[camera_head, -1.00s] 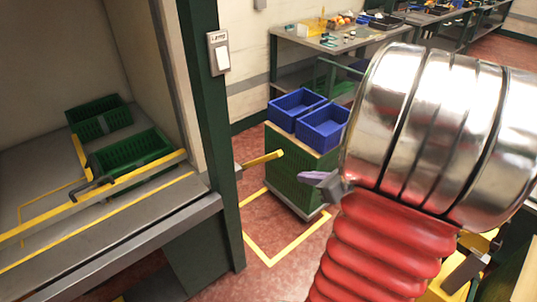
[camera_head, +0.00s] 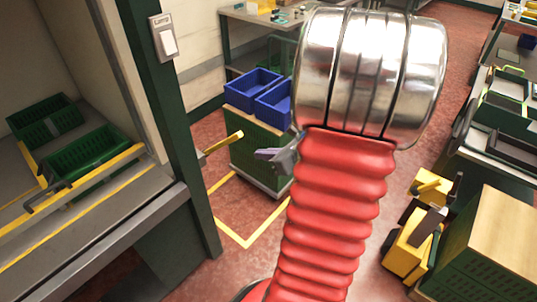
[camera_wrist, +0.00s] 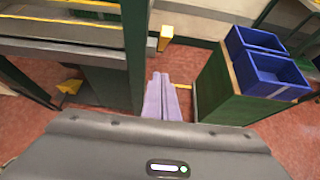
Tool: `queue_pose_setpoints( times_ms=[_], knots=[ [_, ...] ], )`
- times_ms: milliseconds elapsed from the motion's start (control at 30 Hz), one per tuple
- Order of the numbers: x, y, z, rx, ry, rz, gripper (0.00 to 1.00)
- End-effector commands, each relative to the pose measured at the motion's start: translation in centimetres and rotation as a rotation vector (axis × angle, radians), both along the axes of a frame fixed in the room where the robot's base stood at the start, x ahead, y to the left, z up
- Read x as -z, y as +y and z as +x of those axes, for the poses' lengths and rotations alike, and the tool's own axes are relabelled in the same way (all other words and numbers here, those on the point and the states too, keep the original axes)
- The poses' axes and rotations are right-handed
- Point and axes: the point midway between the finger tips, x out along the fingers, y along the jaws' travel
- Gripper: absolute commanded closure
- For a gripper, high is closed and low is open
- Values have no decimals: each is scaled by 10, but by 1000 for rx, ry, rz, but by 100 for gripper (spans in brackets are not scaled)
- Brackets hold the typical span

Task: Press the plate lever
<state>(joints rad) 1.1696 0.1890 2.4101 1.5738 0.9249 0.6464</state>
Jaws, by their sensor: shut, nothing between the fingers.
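A lever with a yellow handle (camera_head: 224,142) sticks out to the right from the dark green post, in the head view. Its yellow end also shows in the wrist view (camera_wrist: 165,38), beyond my fingertips. I take it for the plate lever; no label on it is readable. My gripper (camera_head: 262,154) is just right of and slightly below the handle's end in the head view, with a visible gap. In the wrist view the purple fingers (camera_wrist: 160,76) lie side by side, shut and empty. The handle is not touched.
A green cart with blue crates (camera_head: 253,84) stands close behind my gripper. A light switch (camera_head: 163,37) is on the post (camera_head: 172,130). Green crates (camera_head: 86,152) sit in the booth at left. Yellow equipment and a wooden-topped box (camera_head: 510,225) are at right.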

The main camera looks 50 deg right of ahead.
Motion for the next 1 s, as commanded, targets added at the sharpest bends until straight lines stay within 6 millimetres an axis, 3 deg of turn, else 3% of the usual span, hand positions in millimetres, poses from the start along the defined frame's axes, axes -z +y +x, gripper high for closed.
queue_pose_setpoints(
  times_ms=[467, 700, 1000],
  knots=[
    [29, 2, 49, -2, 1, 0, 100],
    [7, 2, 67, -1, -1, -4, 100],
    [-1, 3, 75, -1, 0, 0, 100]
  ],
)
